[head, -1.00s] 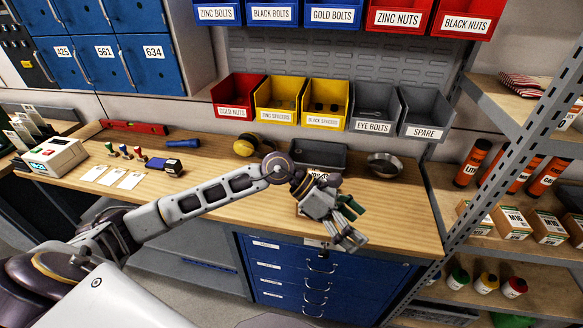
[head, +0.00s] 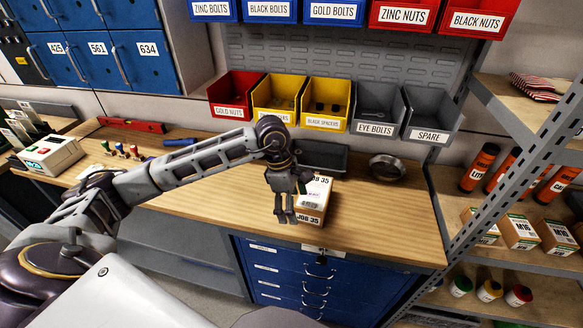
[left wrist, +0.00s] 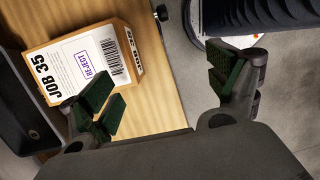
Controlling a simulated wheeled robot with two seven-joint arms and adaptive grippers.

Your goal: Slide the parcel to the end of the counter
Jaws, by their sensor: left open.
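The parcel (head: 316,200) is a small cardboard box with white labels reading JOB 35. It stands on the wooden counter (head: 400,226) near its front edge, right of the middle. In the left wrist view the parcel (left wrist: 84,60) also shows a REJECT stamp and a barcode. My left gripper (head: 284,216) points down just left of the parcel in the head view and covers part of its left side. In the left wrist view the left gripper (left wrist: 168,92) has its green-padded fingers wide apart, with nothing between them. I cannot tell whether a finger touches the parcel. My right gripper is not in view.
A dark grey tray (head: 322,158) lies behind the parcel, and a round metal dish (head: 387,167) stands to its right. The counter right of the parcel is bare up to the shelf rack (head: 505,185). Blue drawers (head: 290,272) sit below the counter.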

